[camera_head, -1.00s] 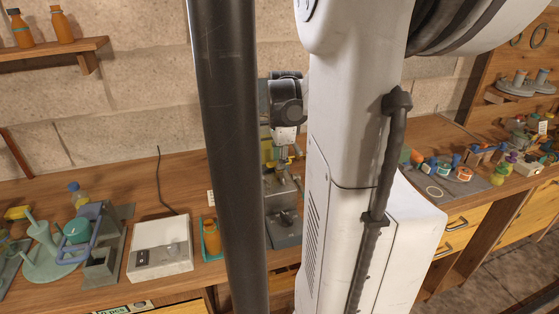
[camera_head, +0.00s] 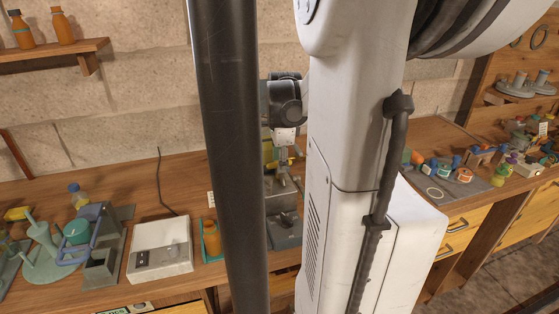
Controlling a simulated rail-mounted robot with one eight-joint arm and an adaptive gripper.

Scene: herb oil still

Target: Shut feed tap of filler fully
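The filler (camera_head: 284,228) is a grey metal device on the bench, between the dark column and my white arm link. Its upper part shows a yellow piece (camera_head: 268,152) and metal parts. My gripper (camera_head: 285,158) hangs over the filler's upper part, below the grey and white wrist. A small orange-yellow piece beside the gripper may be the tap handle, but I cannot tell. The fingers are small and partly hidden, so whether they are open or touching the tap is unclear. The column covers the filler's left side.
An orange bottle (camera_head: 210,238) stands in a teal tray left of the column. A white scale-like box (camera_head: 160,246) and a blue-handled device (camera_head: 98,238) stand further left. Several small jars sit on a grey mat (camera_head: 462,183) at right.

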